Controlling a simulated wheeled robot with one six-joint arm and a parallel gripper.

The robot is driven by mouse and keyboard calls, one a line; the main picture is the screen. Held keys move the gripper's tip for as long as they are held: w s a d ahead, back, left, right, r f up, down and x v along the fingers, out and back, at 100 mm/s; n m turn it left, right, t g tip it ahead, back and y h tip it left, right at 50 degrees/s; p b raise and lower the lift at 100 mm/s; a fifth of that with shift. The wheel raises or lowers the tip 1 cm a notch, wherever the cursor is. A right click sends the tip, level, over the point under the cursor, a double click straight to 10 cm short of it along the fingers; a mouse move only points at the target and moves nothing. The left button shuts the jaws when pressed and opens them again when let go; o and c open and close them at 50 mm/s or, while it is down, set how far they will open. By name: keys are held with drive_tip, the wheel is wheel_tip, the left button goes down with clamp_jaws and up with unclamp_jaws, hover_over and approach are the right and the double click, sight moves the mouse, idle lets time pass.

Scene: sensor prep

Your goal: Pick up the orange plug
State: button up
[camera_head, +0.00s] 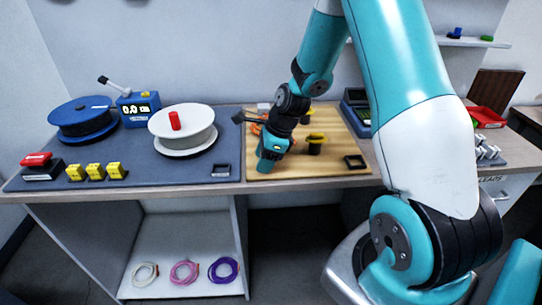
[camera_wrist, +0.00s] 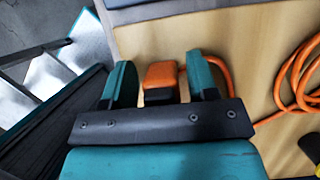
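The orange plug (camera_wrist: 161,75) shows in the wrist view as a small orange block with a black part, lying on the pale wooden board (camera_wrist: 215,35). My gripper (camera_wrist: 160,65) has its two teal fingers apart, one on each side of the plug. A narrow gap seems to show on both sides, so it looks open and not closed on it. An orange cable (camera_wrist: 294,80) lies coiled to the right. In the head view my gripper (camera_head: 267,163) is low over the board's front left part and hides the plug; some orange cable (camera_head: 257,128) shows behind.
A yellow-topped black object (camera_head: 316,143) and a small black tray (camera_head: 355,162) stand right of my gripper on the board. To the left, a dark mat (camera_head: 205,172) holds a white spool (camera_head: 183,145), blue spool (camera_head: 82,133) and several yellow blocks (camera_head: 95,171).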

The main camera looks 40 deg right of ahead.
drive_tip(key=c, duration=0.7)
drive_tip(key=shift+r, duration=0.15)
drive_tip(key=shift+c, duration=0.2)
